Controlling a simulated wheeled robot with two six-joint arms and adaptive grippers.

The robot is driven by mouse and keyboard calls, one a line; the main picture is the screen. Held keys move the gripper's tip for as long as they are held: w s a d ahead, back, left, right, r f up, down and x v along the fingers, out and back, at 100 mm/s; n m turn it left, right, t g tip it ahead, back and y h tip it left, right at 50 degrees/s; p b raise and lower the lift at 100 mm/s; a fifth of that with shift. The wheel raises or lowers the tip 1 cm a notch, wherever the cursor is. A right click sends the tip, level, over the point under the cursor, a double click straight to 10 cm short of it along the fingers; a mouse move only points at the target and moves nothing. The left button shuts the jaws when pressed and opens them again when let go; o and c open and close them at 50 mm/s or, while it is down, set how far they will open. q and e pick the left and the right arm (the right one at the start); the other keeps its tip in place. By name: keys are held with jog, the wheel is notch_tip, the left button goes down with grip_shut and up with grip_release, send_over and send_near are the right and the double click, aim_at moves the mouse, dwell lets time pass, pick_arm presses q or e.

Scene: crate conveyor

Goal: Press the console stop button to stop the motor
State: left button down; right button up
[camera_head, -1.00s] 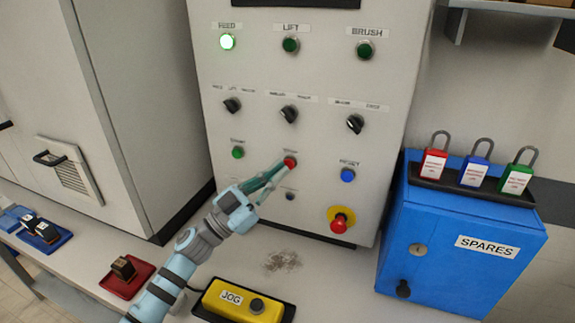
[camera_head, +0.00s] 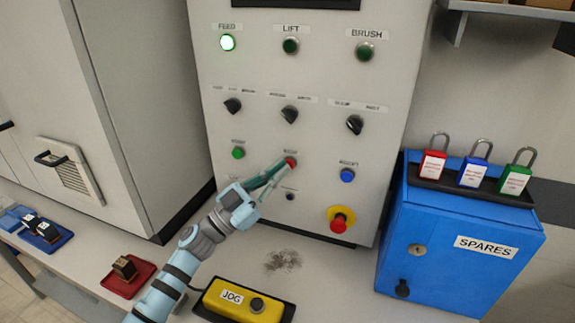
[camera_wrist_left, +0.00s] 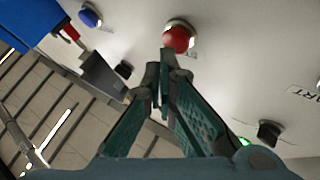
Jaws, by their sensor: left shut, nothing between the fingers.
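The red stop button (camera_head: 291,162) is on the lower middle of the grey console (camera_head: 262,75), between the green start button (camera_head: 238,153) and the blue reset button (camera_head: 347,175). My left gripper (camera_head: 281,167) is shut and empty, with its tips at or very near the red button. In the left wrist view the red button (camera_wrist_left: 178,39) shows just beyond the closed fingertips (camera_wrist_left: 160,70); I cannot tell whether they touch it. The green FEED lamp (camera_head: 228,42) is lit. The LIFT lamp (camera_head: 291,45) and BRUSH lamp (camera_head: 365,49) are dark. My right gripper is not in view.
A red emergency mushroom button (camera_head: 338,225) on a yellow base sits lower right. A yellow JOG box (camera_head: 240,301) lies on the table below my arm. A blue SPARES cabinet (camera_head: 450,245) with padlocks on top stands at right. Small red and blue trays lie at left.

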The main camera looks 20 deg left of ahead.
pick_arm(q)
jog(key=shift+w, duration=0.4)
dwell(0.5)
jog(key=shift+s, duration=0.1)
jog(key=shift+s+p, duration=0.55)
jog(key=shift+s, duration=0.2)
jog(key=shift+s, duration=0.1)
jog(key=shift+s+d+p, duration=0.2)
jog(key=shift+s+p, duration=0.7)
jog(key=shift+s, duration=1.5)
